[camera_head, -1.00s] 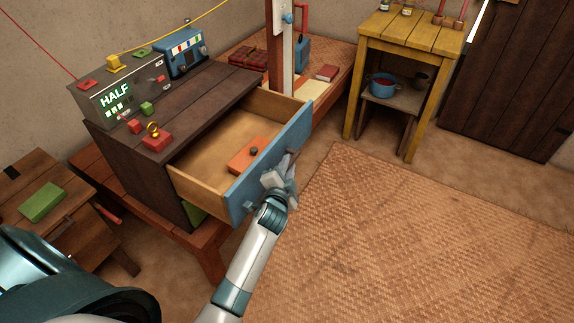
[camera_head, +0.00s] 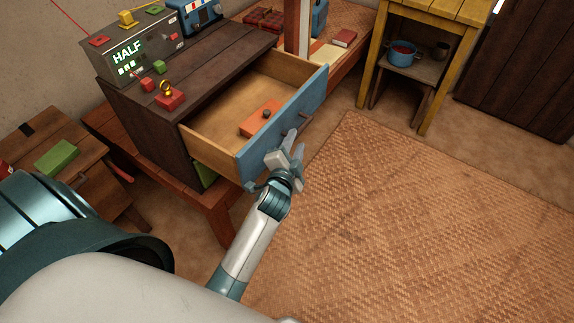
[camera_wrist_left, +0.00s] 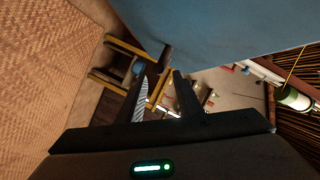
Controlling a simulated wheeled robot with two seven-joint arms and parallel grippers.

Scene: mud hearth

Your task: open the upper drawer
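The upper drawer (camera_head: 222,121) of the dark wooden chest (camera_head: 150,112) stands pulled out, its wooden inside showing. Its blue front (camera_head: 296,107) faces right and also fills the top of the left wrist view (camera_wrist_left: 225,28). An orange block with a dark knob (camera_head: 259,121) lies inside. My left gripper (camera_head: 294,145) is just outside the front, near its lower edge. Its two fingers are apart, with a gap and no handle visible between them in the left wrist view (camera_wrist_left: 160,84). Whether it touches the front is unclear. My right gripper is not in view.
A grey box reading HALF (camera_head: 130,56) and a red block with a yellow ring (camera_head: 170,98) stand on the chest. A low table with a green block (camera_head: 57,158) is at left. A yellow table (camera_head: 425,50) stands behind. The woven mat (camera_head: 400,210) at right is clear.

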